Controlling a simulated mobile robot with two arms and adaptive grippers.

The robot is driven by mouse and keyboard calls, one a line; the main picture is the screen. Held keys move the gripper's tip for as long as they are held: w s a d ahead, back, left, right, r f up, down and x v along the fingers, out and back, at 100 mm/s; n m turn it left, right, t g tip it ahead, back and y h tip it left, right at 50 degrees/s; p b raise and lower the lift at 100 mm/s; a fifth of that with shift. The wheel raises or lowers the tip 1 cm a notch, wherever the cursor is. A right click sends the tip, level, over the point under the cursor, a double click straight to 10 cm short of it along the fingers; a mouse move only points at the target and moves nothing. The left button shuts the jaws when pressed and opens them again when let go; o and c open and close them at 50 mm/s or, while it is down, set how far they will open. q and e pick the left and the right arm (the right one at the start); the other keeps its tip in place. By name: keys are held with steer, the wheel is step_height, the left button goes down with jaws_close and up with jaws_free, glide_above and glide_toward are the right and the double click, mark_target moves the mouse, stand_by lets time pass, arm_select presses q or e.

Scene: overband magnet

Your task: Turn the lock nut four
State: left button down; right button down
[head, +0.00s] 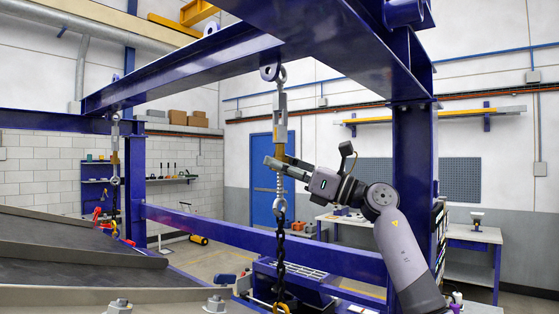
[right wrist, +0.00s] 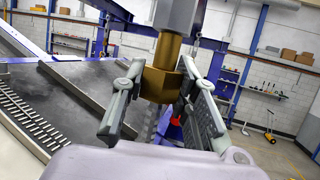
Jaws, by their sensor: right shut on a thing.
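A hanger with a grey turnbuckle body (head: 280,112) hangs from an eye under the blue beam. Below that body is the brass lock nut (right wrist: 161,82), broad and faceted, with a narrower brass neck above it in the right wrist view. In the head view the brass part (head: 279,150) is partly covered by my fingers. My right gripper (head: 279,163) reaches in from the right and is shut on the lock nut; in the right wrist view its fingers (right wrist: 152,100) lie on both sides of it. A threaded rod, hook (head: 279,205) and dark chain hang below. My left gripper is not in view.
Blue frame beams (head: 240,60) run above, and a blue post (head: 412,170) stands close to my right arm. A second hanger (head: 115,160) hangs at the left. A dark conveyor belt (head: 80,265) lies at the lower left. Workbenches stand behind.

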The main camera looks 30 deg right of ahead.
steer(key=shift+r, duration=0.15)
steer(key=shift+r+n+g+y+p, duration=0.1)
steer(key=shift+n+g+y+p, duration=0.5)
steer(key=shift+g+y+p, duration=0.4)
steer(key=c, duration=1.2)
jaws_free()
steer(key=shift+f, duration=0.25)
steer(key=shift+o, duration=0.2)
steer(key=shift+d, duration=0.1)
steer(key=s+d+b, duration=0.1)
steer(key=s+d, duration=0.3)
steer(key=shift+s+d, duration=0.2)
steer(key=shift+d, duration=0.05)
